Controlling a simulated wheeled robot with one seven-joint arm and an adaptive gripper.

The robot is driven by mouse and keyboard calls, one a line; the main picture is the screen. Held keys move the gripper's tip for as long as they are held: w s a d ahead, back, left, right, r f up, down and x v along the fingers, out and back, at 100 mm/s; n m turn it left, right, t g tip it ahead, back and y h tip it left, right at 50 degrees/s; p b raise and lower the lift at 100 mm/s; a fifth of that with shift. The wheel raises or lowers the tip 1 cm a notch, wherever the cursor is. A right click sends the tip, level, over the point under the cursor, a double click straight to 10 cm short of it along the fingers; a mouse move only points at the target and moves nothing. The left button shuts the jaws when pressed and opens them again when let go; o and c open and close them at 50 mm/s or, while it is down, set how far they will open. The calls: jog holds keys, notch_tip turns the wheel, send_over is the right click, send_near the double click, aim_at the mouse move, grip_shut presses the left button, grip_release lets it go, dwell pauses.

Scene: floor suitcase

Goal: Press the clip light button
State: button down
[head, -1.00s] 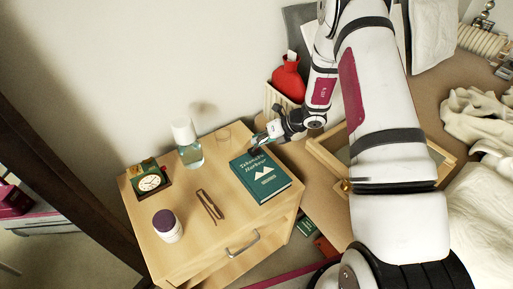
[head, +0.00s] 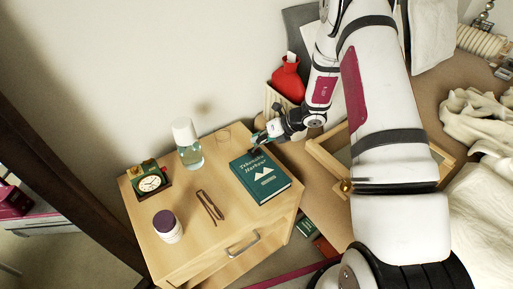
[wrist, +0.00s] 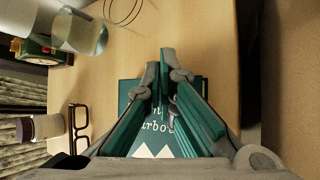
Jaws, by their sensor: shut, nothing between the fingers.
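The green hardcover book (head: 262,180) lies flat on the wooden nightstand, and it also shows in the wrist view (wrist: 150,145) beneath my fingers. A small dark grey piece (wrist: 172,118) shows between my fingers over the book; it may be the clip light, but its button cannot be made out. My gripper (head: 257,141) is at the book's far edge in the head view. In the wrist view, my gripper (wrist: 160,66) is shut and empty, with its teal-padded fingertips close together beyond the book's edge. Its fingers hide part of the cover.
The nightstand top (head: 190,215) also carries a clear bottle (head: 189,150), a green clock (head: 150,182), folded glasses (head: 210,206), a purple-lidded jar (head: 167,226) and a thin ring (head: 223,136). A wooden tray (head: 322,160) and red hot-water bottle (head: 287,80) are to the right.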

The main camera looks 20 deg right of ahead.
jog(key=shift+r, duration=0.1)
jog(key=shift+r+p, duration=1.75)
jog(key=shift+r, duration=1.2)
jog(key=shift+r, duration=0.1)
jog(key=s+a+r+n+g+p, duration=0.1)
jog(key=s+a+r+n, duration=0.1)
jog(key=s+r+n, duration=0.55)
jog(key=s+a+r+n+g+p, duration=0.1)
jog(key=s+a+r+n+p, duration=0.2)
jog(key=r, duration=0.8)
jog(key=s+a+r+n+g, duration=0.1)
jog(key=s+a+r+n, duration=0.1)
jog(key=s+r+n, duration=0.6)
jog(key=s+d+r+n+h+p, duration=0.1)
jog(key=s+d+r+n+h, duration=0.1)
jog(key=s+r+n, duration=0.3)
jog(key=s+d+r+n+t+h+p, duration=0.1)
jog(key=s+d+r+n+h+p, duration=0.1)
jog(key=s, duration=0.8)
jog(key=s+d+r+n+h+p, duration=0.1)
jog(key=s+d+r+n+h, duration=0.1)
jog(key=s+r+n, duration=0.5)
jog(key=shift+s+d+r+n+t+h, duration=0.4)
jog(key=shift+s+n+h, duration=0.3)
jog(key=shift+n, duration=0.15)
